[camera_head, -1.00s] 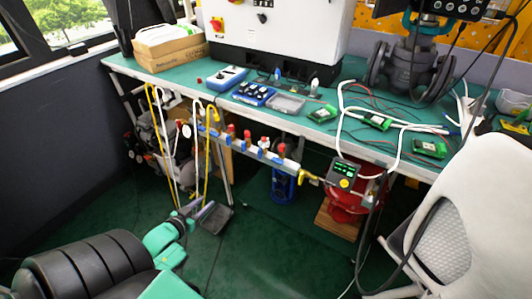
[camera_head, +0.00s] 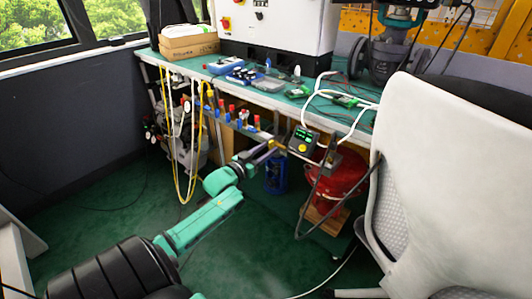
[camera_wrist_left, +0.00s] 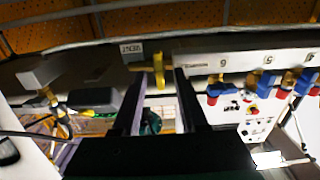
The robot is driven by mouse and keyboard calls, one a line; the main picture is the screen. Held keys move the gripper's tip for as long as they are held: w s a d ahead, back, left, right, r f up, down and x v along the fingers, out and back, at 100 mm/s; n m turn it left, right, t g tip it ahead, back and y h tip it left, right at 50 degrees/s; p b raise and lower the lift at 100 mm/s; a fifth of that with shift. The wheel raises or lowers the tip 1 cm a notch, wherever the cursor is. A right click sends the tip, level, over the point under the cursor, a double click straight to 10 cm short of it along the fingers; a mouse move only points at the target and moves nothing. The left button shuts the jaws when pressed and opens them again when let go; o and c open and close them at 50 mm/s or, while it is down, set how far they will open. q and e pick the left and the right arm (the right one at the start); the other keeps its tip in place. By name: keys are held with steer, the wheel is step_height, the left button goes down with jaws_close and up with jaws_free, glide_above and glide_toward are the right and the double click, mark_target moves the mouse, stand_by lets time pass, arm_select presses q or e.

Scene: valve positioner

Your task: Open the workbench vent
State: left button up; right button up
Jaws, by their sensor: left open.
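The vent valve has a yellow handle (camera_wrist_left: 158,70) on the manifold under the bench's front edge, beside a small tag that appears upside down in the left wrist view. In the head view the yellow valve (camera_head: 277,144) sits at the manifold's right end, left of a small gauge box. My left gripper (camera_wrist_left: 159,76) is open, its two dark fingers on either side of the yellow handle. Whether a finger touches the handle I cannot tell. In the head view my left gripper (camera_head: 259,153) is at the valve and partly hides it. My right gripper is not in view.
The manifold (camera_wrist_left: 220,60) carries several red, blue and brass valves beside the vent. A gauge box with a green display (camera_head: 303,141) is close on the right. Yellow and white hoses (camera_head: 186,140) hang at left. A white chair (camera_head: 450,170) fills the right side.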

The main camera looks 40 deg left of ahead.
arm_select(q)
jaws_close()
